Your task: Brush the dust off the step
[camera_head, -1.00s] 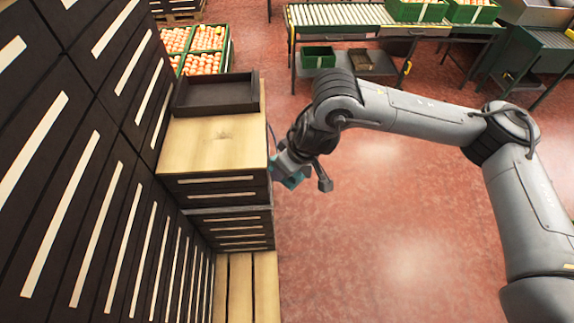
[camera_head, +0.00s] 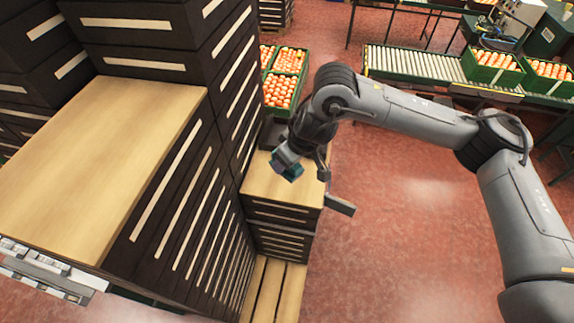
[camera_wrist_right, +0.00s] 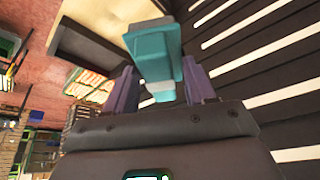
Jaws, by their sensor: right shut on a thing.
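My right gripper (camera_head: 287,160) is shut on a teal brush (camera_head: 292,172). The brush shows as a teal block between the two fingers in the right wrist view (camera_wrist_right: 153,45); its bristles cannot be made out. In the head view, the gripper and brush appear over the pale wooden step (camera_head: 258,182) on top of the low stack of dark crates. I cannot tell whether the brush touches the wood. The arm and gripper hide part of the step, and no dust can be made out. My left gripper is not in view.
Tall dark crates (camera_head: 228,70) stand beside the step. A larger wooden-topped stack (camera_head: 100,150) fills the left. A low slatted wooden platform (camera_head: 270,290) lies in front. Behind are green crates of oranges (camera_head: 282,90) and a roller conveyor (camera_head: 415,65). The red floor at right is open.

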